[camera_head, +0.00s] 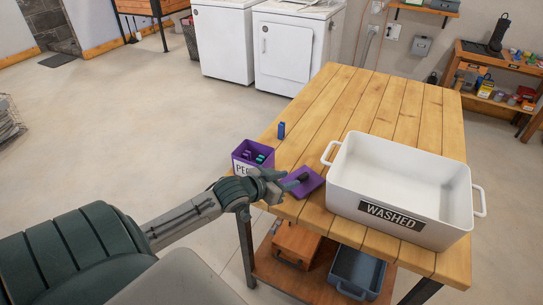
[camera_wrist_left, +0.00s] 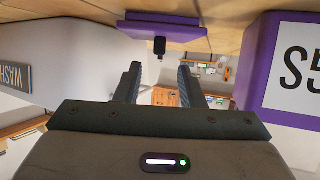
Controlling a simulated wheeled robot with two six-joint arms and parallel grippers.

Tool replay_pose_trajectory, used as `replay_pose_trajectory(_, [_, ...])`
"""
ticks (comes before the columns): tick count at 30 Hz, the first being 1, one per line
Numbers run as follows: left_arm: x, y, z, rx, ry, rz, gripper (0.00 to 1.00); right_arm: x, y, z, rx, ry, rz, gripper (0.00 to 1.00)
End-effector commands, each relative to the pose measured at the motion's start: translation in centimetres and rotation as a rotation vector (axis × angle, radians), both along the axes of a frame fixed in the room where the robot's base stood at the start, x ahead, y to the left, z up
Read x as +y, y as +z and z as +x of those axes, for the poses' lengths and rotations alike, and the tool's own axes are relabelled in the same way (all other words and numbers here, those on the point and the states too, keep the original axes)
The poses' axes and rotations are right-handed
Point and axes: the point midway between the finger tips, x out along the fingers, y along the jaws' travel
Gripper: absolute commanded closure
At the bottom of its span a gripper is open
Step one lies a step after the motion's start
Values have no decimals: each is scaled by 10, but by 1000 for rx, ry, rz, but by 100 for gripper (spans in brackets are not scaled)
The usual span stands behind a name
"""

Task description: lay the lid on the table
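The purple lid (camera_head: 311,183) with a dark knob lies flat at the table's near left edge, between the purple box and the white tub. My left gripper (camera_head: 287,183) is just left of the lid, close to its knob. In the left wrist view the lid (camera_wrist_left: 170,27) is at the top, its knob (camera_wrist_left: 159,46) pointing towards the space between the fingertips. The left gripper (camera_wrist_left: 158,75) is open, with nothing between its fingers. The wooden table (camera_head: 375,105) is partly covered by the tub. My right gripper is in neither view.
The open purple box (camera_head: 240,160), holding small coloured pegs, stands at the table's left edge. A blue peg (camera_head: 281,130) stands behind it. The large white WASHED tub (camera_head: 345,185) fills the near right. The back of the table is clear.

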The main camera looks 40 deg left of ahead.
Motion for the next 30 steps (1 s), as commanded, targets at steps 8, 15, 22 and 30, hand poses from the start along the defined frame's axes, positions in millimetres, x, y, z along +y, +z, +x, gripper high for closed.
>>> replay_pose_trajectory(8, [6,20,-41,3,-5,5,64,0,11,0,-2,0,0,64])
replay_pose_trajectory(15, [9,26,-59,1,-2,2,64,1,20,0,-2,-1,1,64])
replay_pose_trajectory(22, [9,27,-63,-1,-3,-3,64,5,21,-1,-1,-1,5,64])
replay_pose_trajectory(30, [10,24,-63,4,5,1,64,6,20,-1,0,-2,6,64])
